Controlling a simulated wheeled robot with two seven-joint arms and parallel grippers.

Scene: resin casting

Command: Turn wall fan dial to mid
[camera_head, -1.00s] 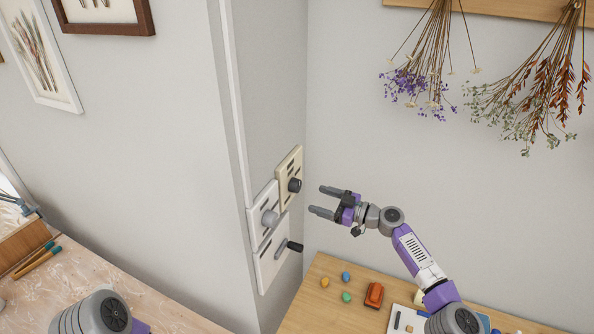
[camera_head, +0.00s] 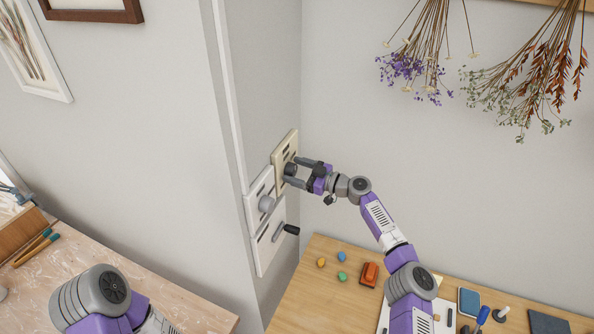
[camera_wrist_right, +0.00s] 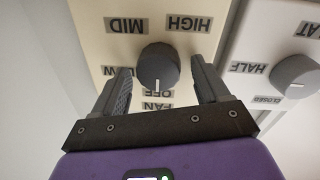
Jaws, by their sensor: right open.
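The wall fan dial is a dark grey round knob (camera_head: 290,169) on a cream plate (camera_head: 284,149) on the side wall. In the right wrist view the knob (camera_wrist_right: 158,66) appears upside down, with the labels MID, HIGH, OFF and FAN and a partly covered LOW around it. Its white mark points toward OFF. My right gripper (camera_head: 292,171) is open, with one finger on either side of the knob; it also shows in the right wrist view (camera_wrist_right: 161,72). A small gap seems to show between fingers and knob. My left gripper is out of view.
A white plate with a grey knob (camera_head: 266,203), labelled HALF and CLOSED, sits beside the fan plate. Below is a plate with a dark lever (camera_head: 290,229). A wooden table (camera_head: 310,290) holds an orange block (camera_head: 368,273) and small coloured pieces.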

